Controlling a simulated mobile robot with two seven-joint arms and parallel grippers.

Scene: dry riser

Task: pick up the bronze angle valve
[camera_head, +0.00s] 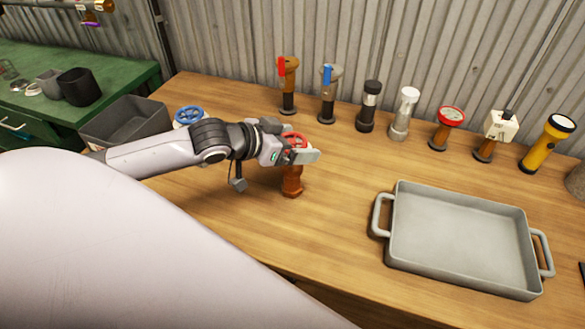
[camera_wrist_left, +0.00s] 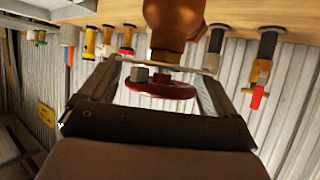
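The bronze angle valve (camera_head: 292,182) stands upright on the wooden table, with a red handwheel (camera_head: 295,140) on top. My left gripper (camera_head: 292,141) is at the top of the valve, one finger on the near side of the handwheel and one on the far side. In the left wrist view the bronze body (camera_wrist_left: 175,22) and red handwheel (camera_wrist_left: 160,90) lie between the two spread fingers (camera_wrist_left: 163,66). A gap shows on both sides of the wheel, so the gripper looks open. The near finger hides part of the valve's neck. My right gripper is not in view.
A blue-wheeled valve (camera_head: 188,115) and a grey bin (camera_head: 125,121) are behind my left arm. Several fittings and flashlights, including a yellow flashlight (camera_head: 546,143), line the back near the corrugated wall. A grey tray (camera_head: 398,230) is at the right; bare table lies between it and the valve.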

